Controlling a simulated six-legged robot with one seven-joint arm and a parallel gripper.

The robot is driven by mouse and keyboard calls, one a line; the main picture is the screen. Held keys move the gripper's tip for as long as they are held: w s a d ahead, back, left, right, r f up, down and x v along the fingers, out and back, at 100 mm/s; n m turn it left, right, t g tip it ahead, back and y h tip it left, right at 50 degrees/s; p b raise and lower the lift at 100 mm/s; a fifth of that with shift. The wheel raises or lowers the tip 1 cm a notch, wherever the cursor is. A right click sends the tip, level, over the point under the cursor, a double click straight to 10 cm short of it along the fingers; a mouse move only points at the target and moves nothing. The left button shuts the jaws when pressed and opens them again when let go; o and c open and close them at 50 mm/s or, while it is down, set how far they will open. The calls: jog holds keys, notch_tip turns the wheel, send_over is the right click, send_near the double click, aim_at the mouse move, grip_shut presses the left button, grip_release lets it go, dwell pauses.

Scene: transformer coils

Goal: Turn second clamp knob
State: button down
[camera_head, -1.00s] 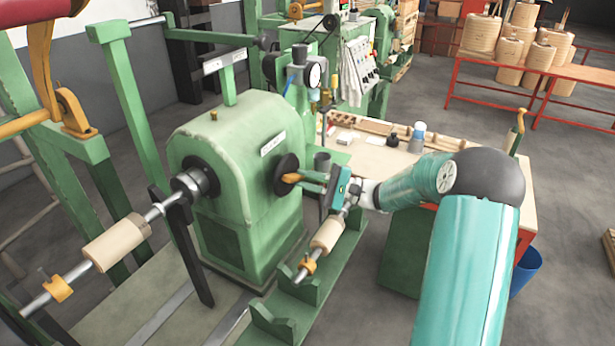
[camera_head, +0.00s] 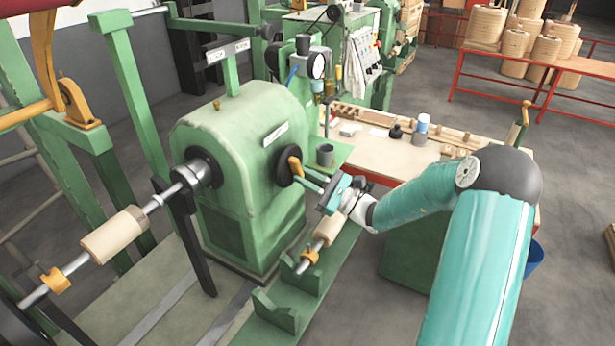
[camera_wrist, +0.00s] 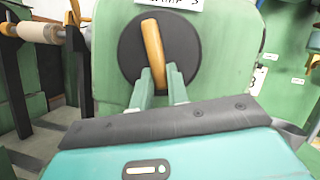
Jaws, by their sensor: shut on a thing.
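The clamp knob is a yellow-orange bar handle (camera_head: 294,166) on a dark round disc (camera_head: 283,173), on the right end face of the green machine housing (camera_head: 235,130). In the wrist view the handle (camera_wrist: 152,45) stands nearly upright, its top leaning slightly left, in front of the black disc (camera_wrist: 128,50). My gripper (camera_head: 301,177) reaches it from the right.
A partly cropped label (camera_wrist: 168,3) sits above the disc. A spare shaft with a wooden roll (camera_head: 327,229) lies on green cradles below my gripper. A workbench (camera_head: 380,158) with a grey cup (camera_head: 325,155) stands behind. A second shaft (camera_head: 75,265) sticks out at left.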

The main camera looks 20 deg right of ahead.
dwell(0.5)
jog(key=c, duration=1.4)
grip_release()
jog(key=shift+o, duration=0.2)
jog(key=v, duration=1.4)
jog(key=shift+a, duration=0.2)
